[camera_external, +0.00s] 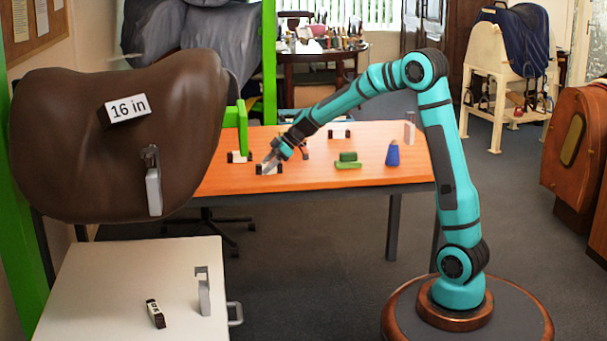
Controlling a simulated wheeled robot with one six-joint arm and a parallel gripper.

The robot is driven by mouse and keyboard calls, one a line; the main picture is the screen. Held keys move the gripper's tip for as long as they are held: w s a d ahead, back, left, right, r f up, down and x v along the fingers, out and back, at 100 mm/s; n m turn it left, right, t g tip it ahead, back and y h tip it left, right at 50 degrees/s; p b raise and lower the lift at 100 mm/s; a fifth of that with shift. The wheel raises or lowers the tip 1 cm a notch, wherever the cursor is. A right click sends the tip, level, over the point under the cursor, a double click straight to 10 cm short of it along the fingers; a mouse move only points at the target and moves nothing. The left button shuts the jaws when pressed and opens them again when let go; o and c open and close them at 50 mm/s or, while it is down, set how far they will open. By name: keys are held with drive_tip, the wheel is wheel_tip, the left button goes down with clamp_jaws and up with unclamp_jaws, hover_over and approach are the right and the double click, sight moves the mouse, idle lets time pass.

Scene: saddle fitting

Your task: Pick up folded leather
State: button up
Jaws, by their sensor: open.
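My teal arm reaches left over the orange-topped table (310,178). My gripper (271,161) is open, low over the left front part of the table. A small black-and-white block (268,169) is right at its fingertips; I cannot tell whether they touch. No thing is plainly folded leather at this size. A green two-layered piece (348,161) lies to the right of my gripper, clear of it, and may be folded material.
A blue cone-shaped bottle (393,154) and a grey metal piece (409,131) stand on the table's right. Other black-and-white blocks (338,133) lie behind. A brown saddle (70,165) marked "16 in" stands left, above a white cabinet (120,285).

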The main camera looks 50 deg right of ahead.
drive_tip(key=shift+c, duration=0.2)
clamp_jaws()
wheel_tip(320, 180, up, 10)
drive_tip(key=shift+w+a+f, duration=0.1)
drive_tip(key=shift+a, duration=0.05)
idle(0.5)
